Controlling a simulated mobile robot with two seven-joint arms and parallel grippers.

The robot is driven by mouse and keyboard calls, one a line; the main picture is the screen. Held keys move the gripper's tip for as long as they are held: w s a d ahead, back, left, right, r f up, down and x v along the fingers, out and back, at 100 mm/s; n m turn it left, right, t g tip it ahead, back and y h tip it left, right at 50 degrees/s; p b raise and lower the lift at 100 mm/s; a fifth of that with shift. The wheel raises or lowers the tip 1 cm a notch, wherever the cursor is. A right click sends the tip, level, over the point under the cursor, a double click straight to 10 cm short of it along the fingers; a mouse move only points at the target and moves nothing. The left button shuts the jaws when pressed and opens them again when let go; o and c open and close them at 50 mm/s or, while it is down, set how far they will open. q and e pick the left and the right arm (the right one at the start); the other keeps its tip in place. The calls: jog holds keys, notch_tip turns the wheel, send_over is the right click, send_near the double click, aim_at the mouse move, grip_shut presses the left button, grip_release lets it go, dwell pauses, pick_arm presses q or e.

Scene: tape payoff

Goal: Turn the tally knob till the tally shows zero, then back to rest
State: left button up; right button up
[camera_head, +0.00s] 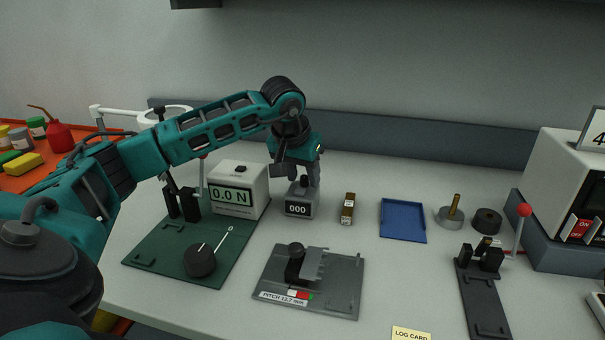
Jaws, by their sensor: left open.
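The tally (298,208) is a small grey box on the bench whose dark window reads 000. Its knob (304,181) is on top, partly hidden by my gripper. My left gripper (303,182) points down over the tally from above, with its fingers open around the knob. I cannot tell whether the fingers touch the knob. My right gripper is not in view.
A force gauge (237,188) reading 0.0 N stands left of the tally, by a green base plate (150,252). A grey pitch fixture (340,290) is in front. A small block (348,208), a blue tray (402,220) and a dark roll (487,221) lie to the right.

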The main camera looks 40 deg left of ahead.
pick_arm(q)
grip_shut()
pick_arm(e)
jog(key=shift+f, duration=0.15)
